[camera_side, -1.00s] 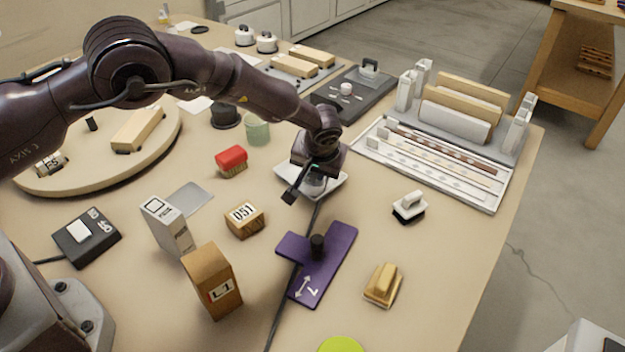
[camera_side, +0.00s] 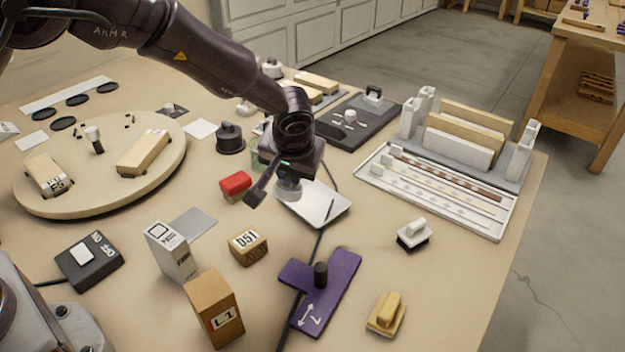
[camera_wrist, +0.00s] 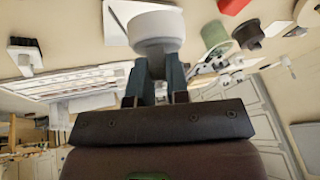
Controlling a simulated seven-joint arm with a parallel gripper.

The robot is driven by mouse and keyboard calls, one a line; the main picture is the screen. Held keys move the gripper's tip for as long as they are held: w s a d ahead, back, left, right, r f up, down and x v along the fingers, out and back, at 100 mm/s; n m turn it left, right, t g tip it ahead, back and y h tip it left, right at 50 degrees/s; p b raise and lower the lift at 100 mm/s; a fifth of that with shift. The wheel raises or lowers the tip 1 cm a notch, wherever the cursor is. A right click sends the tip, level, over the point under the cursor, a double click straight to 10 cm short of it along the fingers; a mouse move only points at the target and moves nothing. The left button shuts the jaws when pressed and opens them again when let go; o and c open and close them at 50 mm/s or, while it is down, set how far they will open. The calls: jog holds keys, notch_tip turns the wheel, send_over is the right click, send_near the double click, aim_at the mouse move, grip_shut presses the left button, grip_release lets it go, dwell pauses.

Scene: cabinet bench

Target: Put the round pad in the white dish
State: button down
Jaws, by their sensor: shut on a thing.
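The round pad (camera_side: 288,190) is a pale grey-white disc under my gripper (camera_side: 287,180). My gripper is shut on it; in the wrist view the pad (camera_wrist: 156,28) sits at the tips of the two dark fingers (camera_wrist: 157,62). The white dish (camera_side: 323,207) is a shallow square tray on the bench, with a thin dark line in it. In the side view the pad overlaps the dish's left corner and looks held above it; the exact height is unclear. In the wrist view the dish (camera_wrist: 118,17) shows partly behind the pad.
A red block (camera_side: 236,186) lies left of the dish, and a green cup (camera_side: 257,157) is partly hidden behind my gripper. A dark round knob piece (camera_side: 230,138) stands farther left. A purple plate (camera_side: 322,290) lies in front. A white rack tray (camera_side: 435,195) is at right.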

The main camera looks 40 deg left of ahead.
jog(key=s+a+r, duration=0.2)
jog(key=s+r, duration=0.1)
jog(key=s, duration=0.4)
jog(key=m+t+h, duration=0.4)
jog(key=t, duration=0.1)
send_over(310, 208)
notch_tip(310, 208, down, 10)
jog(key=shift+s+f, duration=0.1)
jog(key=shift+s, duration=0.05)
jog(key=shift+w+f, duration=0.2)
jog(key=shift+f, duration=1.5)
